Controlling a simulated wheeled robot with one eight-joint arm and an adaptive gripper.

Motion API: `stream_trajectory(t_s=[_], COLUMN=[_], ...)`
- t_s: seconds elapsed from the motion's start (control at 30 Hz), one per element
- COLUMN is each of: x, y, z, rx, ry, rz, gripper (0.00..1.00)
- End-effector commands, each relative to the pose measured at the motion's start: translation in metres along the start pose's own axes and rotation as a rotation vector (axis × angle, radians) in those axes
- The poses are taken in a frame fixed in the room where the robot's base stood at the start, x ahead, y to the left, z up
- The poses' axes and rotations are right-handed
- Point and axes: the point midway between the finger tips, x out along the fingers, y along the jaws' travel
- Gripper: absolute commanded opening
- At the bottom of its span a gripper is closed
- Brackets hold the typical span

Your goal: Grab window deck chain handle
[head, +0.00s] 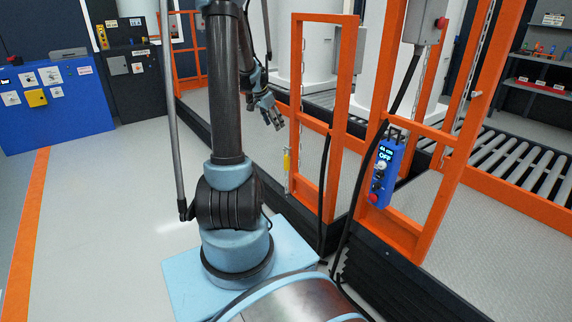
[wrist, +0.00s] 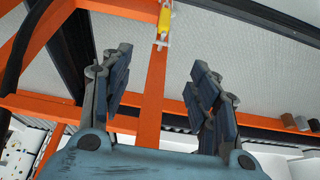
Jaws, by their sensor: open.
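A yellow handle (head: 286,160) hangs upright beside the left post of the orange gate frame (head: 296,100). It is likely the chain handle, but its chain is hard to make out. It also shows at the top of the wrist view (wrist: 164,20), over an orange post (wrist: 155,95). My gripper (head: 272,118) is above and slightly left of the handle in the head view. In the wrist view my gripper (wrist: 160,62) is open and empty, its two fingers wide apart. The handle lies beyond the fingertips, apart from them.
A blue control box (head: 385,172) reading OFF hangs on the right orange frame, with black cables nearby. A grey box with a red button (head: 426,20) is above it. A roller conveyor (head: 530,165) is at right. Grey floor (head: 100,210) is clear at left.

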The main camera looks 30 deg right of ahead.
Motion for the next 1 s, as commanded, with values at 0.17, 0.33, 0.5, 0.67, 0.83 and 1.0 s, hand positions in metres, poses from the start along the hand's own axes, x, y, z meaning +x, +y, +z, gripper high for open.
stream_trajectory(t_s=[0.17, 0.33, 0.5, 0.67, 0.83, 1.0], x=[0.026, 0.050, 0.074, 0.095, 0.109, 0.114], y=[0.000, -0.001, -0.001, -0.001, -0.001, -0.001], z=[-0.001, 0.000, 0.000, 0.000, 0.000, 0.000], rx=[0.000, 0.000, -0.001, -0.001, -0.002, -0.002], ry=[0.000, 0.000, 0.000, -0.001, -0.001, -0.001], rz=[0.000, -0.001, -0.001, -0.001, -0.001, -0.001], gripper=[0.55, 0.55, 0.55, 0.55, 0.55, 0.55])
